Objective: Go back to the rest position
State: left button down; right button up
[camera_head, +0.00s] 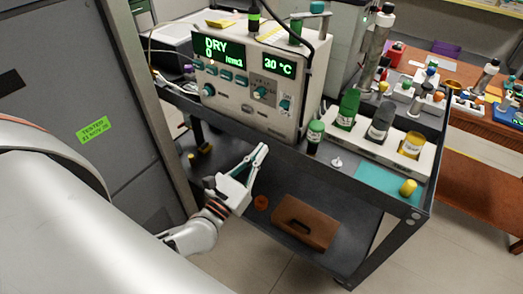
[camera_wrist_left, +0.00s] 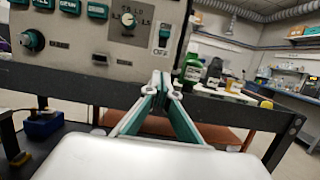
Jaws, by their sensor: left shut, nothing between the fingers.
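My left gripper (camera_head: 259,156) is shut and empty in front of the dark cart, below the particle classifier. Its closed fingers also show in the left wrist view (camera_wrist_left: 161,80), pointing toward the machine's lower front. The particle classifier (camera_head: 243,80) is a beige box on the cart top. Its green displays read "DRY 0" and "30 °C". Its knobs and switch panel (camera_wrist_left: 105,35) fill the upper left of the left wrist view. The fingers look apart from the machine. My left arm crosses the lower left of the head view. My right gripper is in neither view.
The dark cart (camera_head: 378,180) has a raised rim and a lower shelf with a brown box (camera_head: 305,222). A bottle rack (camera_head: 375,145) holds green, grey and yellow bottles on the cart's right. A grey cabinet (camera_head: 85,60) stands close on the left. Open floor (camera_head: 450,250) lies at right.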

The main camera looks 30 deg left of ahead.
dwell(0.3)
pick_arm(q)
jog(key=s+d+f+m+g+h, duration=0.25)
jog(key=d+f+m, duration=0.2)
jog(key=m, duration=0.65)
jog(key=s+d+f+m+g+h, duration=0.2)
jog(key=s+d+f+m, duration=0.3)
jog(key=m, duration=0.6)
jog(key=s+a+f+m+g+y, duration=0.1)
jog(key=s+f+m+g, duration=0.1)
jog(key=s+f+m, duration=0.2)
jog(key=s+a+f+m+g+y, duration=0.1)
jog(key=s+f+m+g+y, duration=0.1)
jog(key=f+m, duration=0.9)
jog(key=s+m+g, duration=0.1)
jog(key=m, duration=0.1)
jog(key=shift+s+f+m+g, duration=0.15)
jog(key=shift+s+m+g, duration=0.15)
jog(key=shift+s+g, duration=0.1)
